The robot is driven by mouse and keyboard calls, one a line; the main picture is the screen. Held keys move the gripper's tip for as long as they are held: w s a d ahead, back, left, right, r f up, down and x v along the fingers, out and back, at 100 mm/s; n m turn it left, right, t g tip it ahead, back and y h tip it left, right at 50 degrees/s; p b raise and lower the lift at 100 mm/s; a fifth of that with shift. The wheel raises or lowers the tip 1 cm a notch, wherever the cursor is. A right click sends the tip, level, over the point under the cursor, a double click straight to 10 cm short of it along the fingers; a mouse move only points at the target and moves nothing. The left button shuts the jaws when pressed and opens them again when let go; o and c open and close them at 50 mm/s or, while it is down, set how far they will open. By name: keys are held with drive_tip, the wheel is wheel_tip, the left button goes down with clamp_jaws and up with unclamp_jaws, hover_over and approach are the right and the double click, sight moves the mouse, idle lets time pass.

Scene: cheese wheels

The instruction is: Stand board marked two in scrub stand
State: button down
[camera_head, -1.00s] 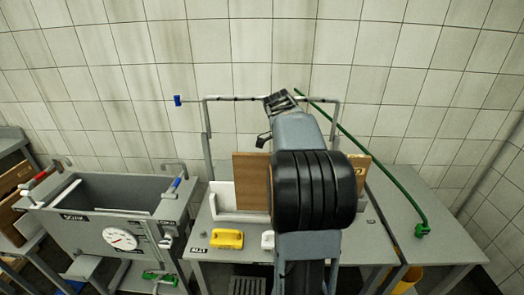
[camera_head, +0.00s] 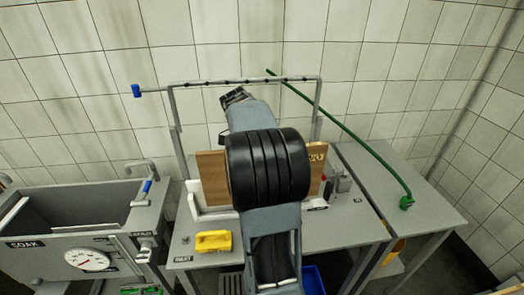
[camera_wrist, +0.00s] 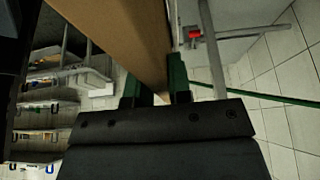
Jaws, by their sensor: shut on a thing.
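A wide brown wooden board (camera_head: 212,178) stands upright behind my arm in the head view. Its right end (camera_head: 317,165) shows past the arm, with pale lettering partly hidden. A white stand (camera_head: 208,214) sits on the table at the board's lower left; my arm covers the rest. I cannot tell whether the board's lower edge rests in it. In the wrist view, my gripper (camera_wrist: 156,90) has its green fingers shut on the edge of the wooden board (camera_wrist: 125,30). The fingertips are hidden behind my arm in the head view.
A yellow block-shaped item (camera_head: 213,241) lies at the table's front left. A grey soak tank (camera_head: 90,240) stands left. A pipe frame (camera_head: 245,82) rises behind the board. A green rod (camera_head: 345,133) slants across the right side table (camera_head: 405,180), which has bare room.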

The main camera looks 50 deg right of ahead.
drive_tip(key=shift+r, duration=0.25)
wheel_tip(320, 180, up, 6)
drive_tip(key=p, duration=0.5)
drive_tip(key=shift+f, duration=0.1)
wheel_tip(320, 180, down, 12)
drive_tip(key=b, duration=0.9)
drive_tip(key=shift+b, duration=0.3)
drive_tip(key=shift+r, duration=0.2)
drive_tip(key=c, duration=1)
unclamp_jaws()
drive_tip(key=shift+f, duration=0.15)
drive_tip(key=shift+o, duration=0.2)
